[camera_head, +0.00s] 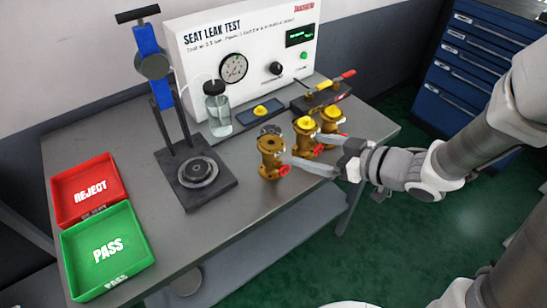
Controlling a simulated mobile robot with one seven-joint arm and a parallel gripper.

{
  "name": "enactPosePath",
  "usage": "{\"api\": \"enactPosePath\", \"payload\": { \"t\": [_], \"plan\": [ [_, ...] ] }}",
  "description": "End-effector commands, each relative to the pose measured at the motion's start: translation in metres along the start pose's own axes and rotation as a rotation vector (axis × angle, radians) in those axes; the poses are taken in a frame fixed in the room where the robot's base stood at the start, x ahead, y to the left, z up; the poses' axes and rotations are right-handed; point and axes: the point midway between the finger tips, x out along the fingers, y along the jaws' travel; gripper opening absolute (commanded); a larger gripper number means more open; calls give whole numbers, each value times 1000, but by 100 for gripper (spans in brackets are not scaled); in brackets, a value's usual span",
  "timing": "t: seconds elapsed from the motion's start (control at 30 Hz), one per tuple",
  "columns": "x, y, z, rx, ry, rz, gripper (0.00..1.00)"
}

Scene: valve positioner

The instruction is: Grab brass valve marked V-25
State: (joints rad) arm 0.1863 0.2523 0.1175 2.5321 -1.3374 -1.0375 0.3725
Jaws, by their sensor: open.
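Several brass valves with red handles stand upright in a row near the right front edge of the grey table. The nearest valve (271,157) has an open dark flange on top. The middle valve (304,139) and the farthest valve (330,121) have yellow tops. No V-25 marking is readable on any of them. My gripper (303,149) is open and comes in from the right, one finger in front of the middle valve and one behind it. Whether the fingers touch it, I cannot tell.
A red REJECT tray (67,210) and a green PASS tray (77,279) sit at the left. A blue press fixture (197,170) stands between trays and valves. The seat leak test panel (204,55), a water bottle (217,112) and a red-handled clamp (320,94) are behind.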

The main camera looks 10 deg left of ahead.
Motion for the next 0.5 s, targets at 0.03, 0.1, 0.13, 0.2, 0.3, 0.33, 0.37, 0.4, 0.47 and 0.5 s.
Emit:
{"api": "enactPosePath", "payload": {
  "t": [0.03, 0.1, 0.13, 0.2, 0.3, 0.33, 0.37, 0.4, 0.47, 0.5],
  "plan": [
    [13, -2, 3, -3, -1, -6, 100],
    [29, -2, 4, -3, 0, -6, 100],
    [35, -2, 4, -2, -1, -6, 100],
    [51, -1, 4, -3, 0, -4, 100],
    [72, -2, 4, -2, 0, -5, 100],
    [78, -1, 4, -2, -1, -3, 100],
    [84, -1, 3, -2, -1, -3, 100],
    [90, -1, 3, -1, -1, -2, 100],
    [98, 0, 3, -2, -1, -1, 100],
    [102, 0, 2, -2, -1, 0, 100]
  ]
}}
